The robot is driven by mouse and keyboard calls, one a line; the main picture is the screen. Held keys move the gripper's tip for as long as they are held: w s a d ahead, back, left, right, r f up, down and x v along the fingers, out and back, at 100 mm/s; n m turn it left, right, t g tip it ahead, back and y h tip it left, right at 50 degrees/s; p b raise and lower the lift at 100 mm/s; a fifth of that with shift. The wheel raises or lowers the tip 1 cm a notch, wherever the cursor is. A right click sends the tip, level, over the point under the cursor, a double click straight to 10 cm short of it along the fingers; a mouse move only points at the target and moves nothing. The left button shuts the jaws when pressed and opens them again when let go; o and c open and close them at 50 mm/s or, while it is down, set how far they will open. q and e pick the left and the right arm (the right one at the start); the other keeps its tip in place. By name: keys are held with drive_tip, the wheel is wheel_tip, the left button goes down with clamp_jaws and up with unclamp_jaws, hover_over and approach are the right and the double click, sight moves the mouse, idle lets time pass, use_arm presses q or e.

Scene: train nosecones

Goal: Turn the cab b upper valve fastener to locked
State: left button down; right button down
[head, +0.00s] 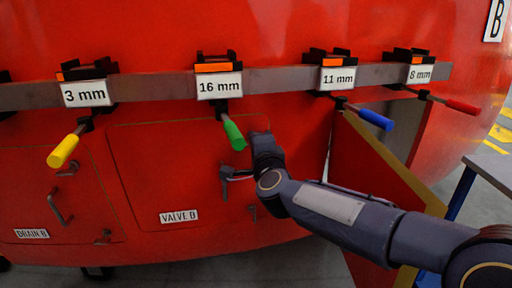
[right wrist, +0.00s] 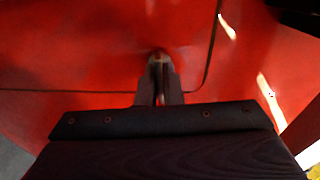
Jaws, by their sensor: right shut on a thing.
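The red VALVE B door (head: 150,180) is flush in the red nosecone, with its VALVE B label (head: 179,216) near the bottom. My right gripper (head: 260,136) is at the door's upper right corner, and my wrist hides most of what it grips in the head view. In the right wrist view my right gripper (right wrist: 160,90) is shut on the small upper valve fastener (right wrist: 159,56), close to the door's seam. The fastener's turn angle is hard to tell, as the fingers cover most of it. My left gripper is not in view.
A door handle (head: 235,175) sits just below my wrist, with a lower fastener (head: 252,212) beneath. Above, a grey rail (head: 270,80) carries labelled tools, and a green-handled one (head: 233,134) hangs left of my gripper. An open door panel (head: 375,165) stands behind my right arm.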

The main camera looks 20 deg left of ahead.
drive_tip(key=shift+m, duration=0.5)
drive_tip(key=c, duration=1.6)
unclamp_jaws()
drive_tip(key=v, duration=0.8)
drive_tip(key=shift+b, duration=0.35)
